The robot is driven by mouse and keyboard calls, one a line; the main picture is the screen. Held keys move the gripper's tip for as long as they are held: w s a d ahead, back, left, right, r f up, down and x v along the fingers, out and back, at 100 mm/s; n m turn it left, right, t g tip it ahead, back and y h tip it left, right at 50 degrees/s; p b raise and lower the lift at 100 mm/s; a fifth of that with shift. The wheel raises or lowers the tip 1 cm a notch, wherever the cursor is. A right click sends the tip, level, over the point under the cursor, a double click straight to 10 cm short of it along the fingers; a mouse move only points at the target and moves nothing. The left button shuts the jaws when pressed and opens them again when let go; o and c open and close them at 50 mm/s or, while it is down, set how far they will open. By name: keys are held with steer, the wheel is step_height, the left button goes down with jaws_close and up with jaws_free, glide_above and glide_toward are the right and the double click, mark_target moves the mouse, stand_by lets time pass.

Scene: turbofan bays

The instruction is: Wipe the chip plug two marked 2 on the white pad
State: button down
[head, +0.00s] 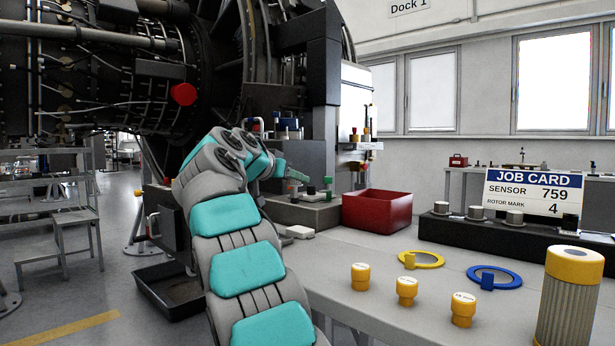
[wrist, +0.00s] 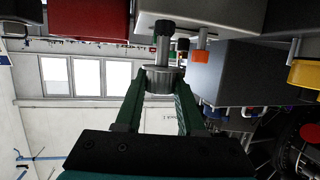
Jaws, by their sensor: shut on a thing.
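My gripper (wrist: 160,88) is shut on a grey metal plug (wrist: 159,78) with a dark stem, seen in the wrist view; no number is readable on it. In the head view my gripper (head: 298,177) points right, above the left end of the bench and near a grey block (head: 305,212). The held plug is too small to make out clearly there. A small white pad (head: 298,232) lies on the bench below my gripper, in front of the grey block. The plug appears to be apart from the pad.
A red bin (head: 377,212) stands right of the grey block. Yellow caps (head: 407,290), a yellow ring (head: 418,260), a blue ring (head: 494,277) and a filter canister (head: 569,300) stand on the bench. A job card (head: 533,193) is behind. The engine (head: 120,75) fills the left.

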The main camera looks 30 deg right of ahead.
steer(key=shift+d+f, duration=0.15)
steer(key=shift+f+b, duration=2.25)
steer(key=shift+f, duration=0.55)
steer(key=shift+f+b, duration=0.4)
steer(key=shift+b, duration=0.1)
steer(key=shift+s+d+b, duration=0.25)
steer(key=shift+s+b, duration=0.45)
steer(key=shift+s, duration=0.1)
steer(key=shift+s, duration=0.1)
steer(key=shift+s+d+b, duration=0.25)
steer(key=shift+s+b, duration=0.35)
steer(key=shift+s, duration=0.1)
steer(key=shift+w+a, duration=0.3)
steer(key=shift+w, duration=0.55)
steer(key=shift+p, duration=0.3)
